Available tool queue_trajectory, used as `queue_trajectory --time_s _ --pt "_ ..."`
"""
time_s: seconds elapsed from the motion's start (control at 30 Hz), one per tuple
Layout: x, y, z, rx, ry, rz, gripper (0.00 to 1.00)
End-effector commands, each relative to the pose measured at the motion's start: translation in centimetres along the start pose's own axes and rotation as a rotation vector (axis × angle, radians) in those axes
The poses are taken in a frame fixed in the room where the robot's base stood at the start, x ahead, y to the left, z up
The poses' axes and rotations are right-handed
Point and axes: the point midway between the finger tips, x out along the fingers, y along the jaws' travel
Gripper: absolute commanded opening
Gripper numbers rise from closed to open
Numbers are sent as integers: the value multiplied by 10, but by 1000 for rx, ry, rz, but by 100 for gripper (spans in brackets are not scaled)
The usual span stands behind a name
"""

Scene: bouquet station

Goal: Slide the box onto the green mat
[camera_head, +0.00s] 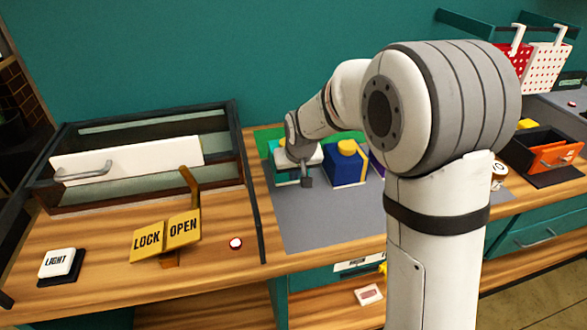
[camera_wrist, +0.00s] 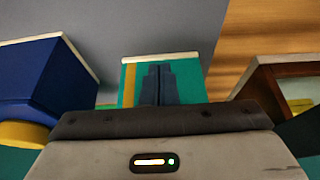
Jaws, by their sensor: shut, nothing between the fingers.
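A teal box (camera_head: 284,177) with a pale edge and a yellow stripe stands at the back left of the grey surface, partly hidden by my gripper. In the wrist view the teal box (camera_wrist: 128,88) is straight ahead of my fingers. My gripper (camera_head: 306,181) is shut and empty, with its fingertips (camera_wrist: 158,70) over or against the box; I cannot tell whether they touch. The green mat (camera_head: 266,135) shows as a strip behind the box, mostly hidden by the box and my arm.
A blue box (camera_head: 345,170) with a yellow knob stands close right of the teal box; it is at the left in the wrist view (camera_wrist: 42,75). A dark-framed case (camera_head: 240,135) stands to the left. The grey surface (camera_head: 315,220) in front is clear.

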Motion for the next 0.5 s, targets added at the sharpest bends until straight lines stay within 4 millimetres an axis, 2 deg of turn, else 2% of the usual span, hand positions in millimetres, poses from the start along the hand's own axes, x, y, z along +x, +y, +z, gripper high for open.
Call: queue_trajectory --time_s 0.5 --pt "9 0 -23 -1 0 -1 0"
